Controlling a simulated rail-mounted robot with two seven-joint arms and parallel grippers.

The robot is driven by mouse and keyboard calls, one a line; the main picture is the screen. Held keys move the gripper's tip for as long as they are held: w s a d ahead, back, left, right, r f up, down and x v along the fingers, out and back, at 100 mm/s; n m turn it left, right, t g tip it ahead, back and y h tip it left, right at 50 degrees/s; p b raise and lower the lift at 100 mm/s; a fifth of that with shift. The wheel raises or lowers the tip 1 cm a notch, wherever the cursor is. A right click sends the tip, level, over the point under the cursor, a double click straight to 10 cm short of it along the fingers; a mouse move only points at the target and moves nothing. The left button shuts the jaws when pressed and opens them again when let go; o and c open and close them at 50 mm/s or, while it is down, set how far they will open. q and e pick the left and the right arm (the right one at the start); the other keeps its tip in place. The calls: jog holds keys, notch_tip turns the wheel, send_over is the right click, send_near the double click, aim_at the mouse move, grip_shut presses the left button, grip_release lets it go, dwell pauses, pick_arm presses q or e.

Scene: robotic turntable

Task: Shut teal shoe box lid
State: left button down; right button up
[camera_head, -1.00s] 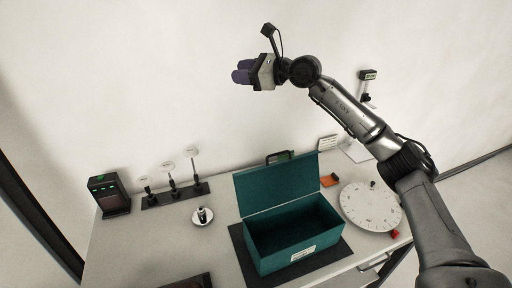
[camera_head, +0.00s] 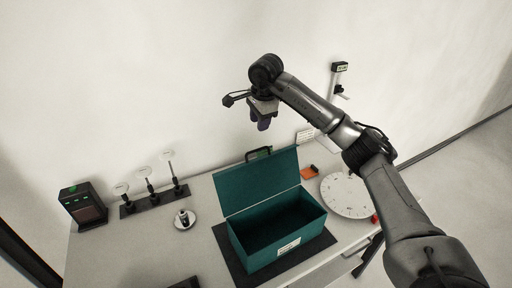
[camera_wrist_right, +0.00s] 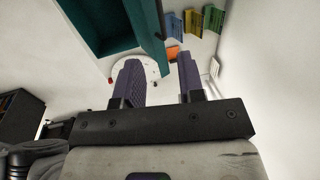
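The teal shoe box (camera_head: 270,248) stands open and empty on a dark mat on the table. Its lid (camera_head: 257,181) is raised at the back edge, leaning up and back. My right gripper (camera_head: 261,122) hangs pointing down above and behind the lid, apart from it. In the right wrist view, the fingers of my right gripper (camera_wrist_right: 162,82) are spread with nothing between them. The teal box (camera_wrist_right: 95,28) and the edge of its lid (camera_wrist_right: 150,25) show at the top of that view. My left gripper is not in view.
A white round dial (camera_head: 346,196) lies right of the box, with an orange item (camera_head: 309,172) behind it. A rack with several upright tools (camera_head: 154,197), a small round dish (camera_head: 184,219) and a black device (camera_head: 83,207) stand to the left. A black handle (camera_head: 258,152) shows behind the lid.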

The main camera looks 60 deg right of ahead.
aim_at(256, 151)
jog(key=f, duration=0.4)
jog(key=w+f, duration=0.1)
jog(key=f, duration=0.2)
jog(key=w+d+f, duration=0.1)
jog(key=f, duration=0.3)
jog(key=shift+f, duration=0.35)
grip_shut()
